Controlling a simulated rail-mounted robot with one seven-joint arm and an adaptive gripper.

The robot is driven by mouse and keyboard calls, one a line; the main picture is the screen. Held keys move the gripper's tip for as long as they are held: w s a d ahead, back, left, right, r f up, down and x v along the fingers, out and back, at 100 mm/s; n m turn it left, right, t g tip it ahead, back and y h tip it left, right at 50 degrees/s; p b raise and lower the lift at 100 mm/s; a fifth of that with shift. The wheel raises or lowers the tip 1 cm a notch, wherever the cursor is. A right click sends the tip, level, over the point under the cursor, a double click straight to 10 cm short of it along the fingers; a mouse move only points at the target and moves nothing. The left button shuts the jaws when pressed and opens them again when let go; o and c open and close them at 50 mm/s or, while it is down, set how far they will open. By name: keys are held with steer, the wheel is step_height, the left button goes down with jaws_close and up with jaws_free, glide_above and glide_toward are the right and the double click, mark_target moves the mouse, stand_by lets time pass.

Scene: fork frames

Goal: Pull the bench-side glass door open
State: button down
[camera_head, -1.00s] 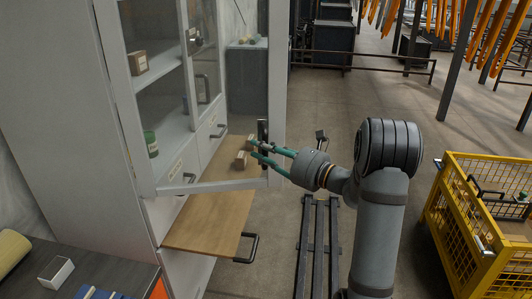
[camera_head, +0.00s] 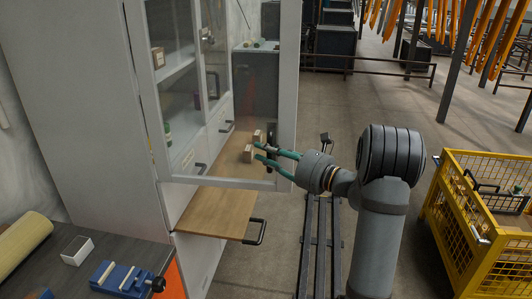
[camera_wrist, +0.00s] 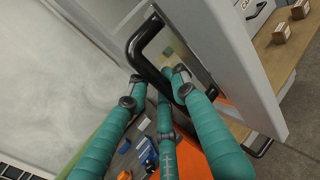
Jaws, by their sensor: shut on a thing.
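The bench-side glass door (camera_head: 217,183) has a pale frame and stands swung out from the tall light-grey cabinet (camera_head: 85,90). Shelves and the pull-out board show through its pane. Its black bar handle (camera_wrist: 150,42) is on the door's free edge. In the head view the handle (camera_head: 270,152) is partly covered by my fingers. My gripper (camera_head: 266,153), with teal fingers, reaches in from the right and is shut on the handle. In the wrist view the fingers (camera_wrist: 157,92) close around the handle's lower part, and the pale door frame (camera_wrist: 222,62) lies to the right.
A wooden pull-out board (camera_head: 212,212) with a black handle (camera_head: 256,232) sticks out below the door, carrying small boxes (camera_head: 249,155). A dark bench (camera_head: 50,275) at lower left holds a blue vise (camera_head: 121,278) and white box (camera_head: 77,250). A yellow mesh cart (camera_head: 480,235) stands right.

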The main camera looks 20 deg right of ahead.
steer(key=c, duration=1.7)
jaws_free()
steer(key=shift+s+d, duration=0.1)
steer(key=shift+d, duration=0.2)
steer(key=shift+a, duration=0.15)
steer(key=v, duration=1.2)
steer(key=shift+a, duration=0.15)
